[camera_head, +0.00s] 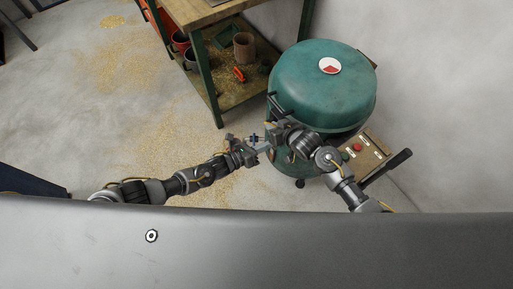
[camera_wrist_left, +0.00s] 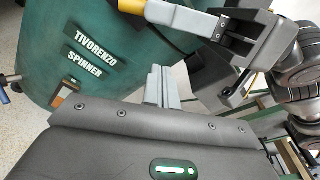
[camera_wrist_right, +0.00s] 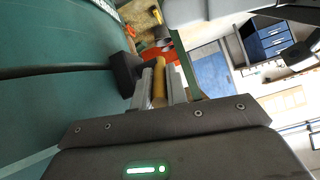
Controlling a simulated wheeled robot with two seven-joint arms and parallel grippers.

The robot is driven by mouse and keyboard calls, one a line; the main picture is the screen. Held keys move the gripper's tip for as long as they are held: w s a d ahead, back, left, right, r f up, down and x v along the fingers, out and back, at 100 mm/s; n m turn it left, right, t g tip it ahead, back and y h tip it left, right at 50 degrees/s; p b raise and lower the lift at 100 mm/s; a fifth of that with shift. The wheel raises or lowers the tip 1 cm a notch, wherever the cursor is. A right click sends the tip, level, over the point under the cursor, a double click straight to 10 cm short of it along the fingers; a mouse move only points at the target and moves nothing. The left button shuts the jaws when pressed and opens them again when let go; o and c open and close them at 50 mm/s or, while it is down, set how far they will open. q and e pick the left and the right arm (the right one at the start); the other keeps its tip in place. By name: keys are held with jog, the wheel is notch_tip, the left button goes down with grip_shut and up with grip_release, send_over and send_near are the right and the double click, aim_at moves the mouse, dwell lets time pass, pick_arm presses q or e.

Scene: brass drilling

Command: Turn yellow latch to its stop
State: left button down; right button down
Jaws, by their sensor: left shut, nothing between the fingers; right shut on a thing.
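The yellow latch (camera_wrist_right: 158,80) is a short yellow bar, with a black block (camera_wrist_right: 125,75) beside it against the green drum. My right gripper (camera_wrist_right: 160,84) is shut on the yellow latch, its fingers on both sides of the bar. In the left wrist view the yellow latch (camera_wrist_left: 131,6) shows at the top edge, at the tips of my right gripper (camera_wrist_left: 158,12). My left gripper (camera_wrist_left: 162,86) is shut and empty, in front of the drum and below the right gripper in that view. In the head view the latch is too small to make out.
The green spinner drum (camera_head: 322,92) has a domed lid and stands right of centre. A control box (camera_head: 362,157) with a red button stands at its lower right. A green-legged workbench (camera_head: 215,102) with pots on its shelf stands behind left. Open floor lies to the left.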

pick_arm(q)
jog(key=shift+w+d+r, duration=0.3)
jog(key=shift+w+r, duration=0.15)
jog(key=shift+w, duration=0.15)
jog(key=shift+w+d+r, duration=0.25)
jog(key=shift+w+r, duration=0.15)
jog(key=shift+w, duration=0.2)
jog(key=shift+w+d+r, duration=0.3)
jog(key=shift+w+r, duration=0.15)
jog(key=shift+w, duration=0.15)
